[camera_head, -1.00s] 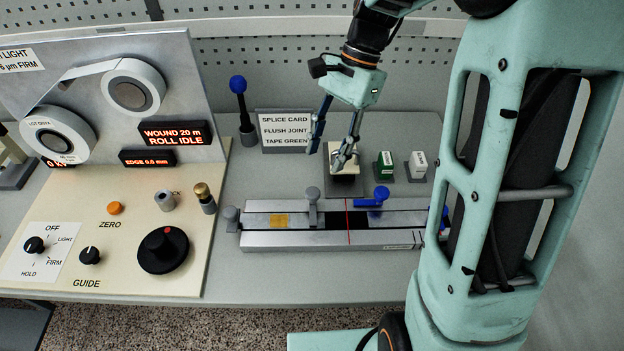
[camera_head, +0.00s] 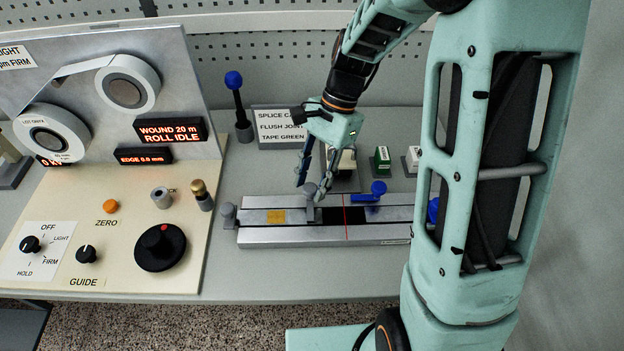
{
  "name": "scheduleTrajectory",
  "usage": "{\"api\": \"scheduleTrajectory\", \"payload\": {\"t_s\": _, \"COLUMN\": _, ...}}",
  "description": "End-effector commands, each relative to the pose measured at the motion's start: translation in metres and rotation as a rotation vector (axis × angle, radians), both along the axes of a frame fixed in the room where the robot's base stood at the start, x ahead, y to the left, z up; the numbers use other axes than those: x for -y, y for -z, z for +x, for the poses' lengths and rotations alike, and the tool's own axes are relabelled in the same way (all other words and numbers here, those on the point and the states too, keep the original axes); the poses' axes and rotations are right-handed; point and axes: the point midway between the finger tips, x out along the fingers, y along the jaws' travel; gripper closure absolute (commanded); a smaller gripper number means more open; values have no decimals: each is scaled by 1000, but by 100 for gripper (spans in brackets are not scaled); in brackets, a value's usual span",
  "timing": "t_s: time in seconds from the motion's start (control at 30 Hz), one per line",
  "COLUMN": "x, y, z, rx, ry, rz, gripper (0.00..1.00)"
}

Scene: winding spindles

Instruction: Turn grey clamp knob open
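The grey clamp knob (camera_head: 309,189) sits on top of a grey clamp across the splice block (camera_head: 290,236), left of the black section. My gripper (camera_head: 311,190) points down at this knob, with one finger to its left and the other to its right. The fingers look apart, with a gap wider than the knob. I cannot tell whether either finger touches it. Another grey knob (camera_head: 228,211) is at the block's left end.
A control panel (camera_head: 120,215) with dials and a tape spool (camera_head: 128,84) stands at left. A blue-topped lever (camera_head: 234,81) and a sign card (camera_head: 279,127) are behind the block.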

Motion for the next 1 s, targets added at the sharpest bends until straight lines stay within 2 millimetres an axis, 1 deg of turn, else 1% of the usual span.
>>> {"api": "scheduleTrajectory", "payload": {"t_s": 0.03, "x": 0, "y": 0, "z": 0, "rx": 0, "ry": 0, "rz": 0, "gripper": 74}}
{"api": "scheduleTrajectory", "payload": {"t_s": 0.27, "x": 0, "y": 0, "z": 0, "rx": 0, "ry": 0, "rz": 0, "gripper": 100}}
{"api": "scheduleTrajectory", "payload": {"t_s": 0.47, "x": 0, "y": -1, "z": 0, "rx": 0, "ry": -12, "rz": 0, "gripper": 100}}
{"api": "scheduleTrajectory", "payload": {"t_s": 0.67, "x": -1, "y": -1, "z": 1, "rx": -1, "ry": -79, "rz": 1, "gripper": 100}}
{"api": "scheduleTrajectory", "payload": {"t_s": 0.87, "x": -1, "y": -2, "z": 2, "rx": -1, "ry": -220, "rz": 0, "gripper": 100}}
{"api": "scheduleTrajectory", "payload": {"t_s": 1.0, "x": -3, "y": -2, "z": 2, "rx": 0, "ry": -347, "rz": 0, "gripper": 100}}
